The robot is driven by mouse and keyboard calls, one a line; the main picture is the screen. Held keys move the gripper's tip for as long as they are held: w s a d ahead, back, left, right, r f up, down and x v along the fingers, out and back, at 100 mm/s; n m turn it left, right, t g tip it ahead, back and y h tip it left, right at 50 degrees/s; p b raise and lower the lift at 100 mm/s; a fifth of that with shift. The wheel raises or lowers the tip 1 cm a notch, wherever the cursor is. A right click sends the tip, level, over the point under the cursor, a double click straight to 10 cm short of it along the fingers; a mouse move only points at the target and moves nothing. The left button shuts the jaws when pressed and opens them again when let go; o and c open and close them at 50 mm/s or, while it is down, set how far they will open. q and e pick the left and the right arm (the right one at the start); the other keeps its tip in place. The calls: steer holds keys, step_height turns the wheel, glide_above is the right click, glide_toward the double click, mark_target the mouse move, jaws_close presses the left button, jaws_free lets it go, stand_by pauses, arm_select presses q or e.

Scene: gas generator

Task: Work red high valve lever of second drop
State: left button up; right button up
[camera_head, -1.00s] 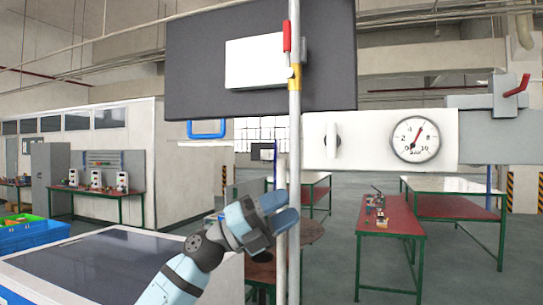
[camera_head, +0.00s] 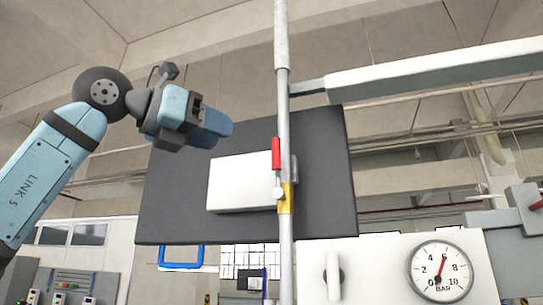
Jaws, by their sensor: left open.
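A red valve lever (camera_head: 276,154) points straight up alongside a vertical grey pipe (camera_head: 284,100), in the middle of the head view. It sits on a valve with a yellow body (camera_head: 286,197) on that pipe. My left gripper (camera_head: 222,128) is to the left of the pipe and a little higher than the lever in the picture. It is open, with its fingers pointing right, apart from the lever and holding nothing. The gap between the fingers is hard to see from this angle. My right gripper is out of view.
A dark panel (camera_head: 165,200) with a white box (camera_head: 240,182) stands behind the lever. A pale beam (camera_head: 430,75) meets the pipe at upper right. A pressure gauge (camera_head: 440,272) and another red handle (camera_head: 537,205) are at right. A blue loop handle (camera_head: 181,257) is below.

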mark_target(273, 152)
arm_select(q)
steer(key=p+x, duration=0.4)
steer(key=x, duration=0.8)
steer(key=shift+d, duration=0.25)
steer(key=shift+w+d+f, duration=0.1)
steer(key=shift+w+d, duration=0.2)
steer(key=shift+d, duration=0.1)
jaws_close()
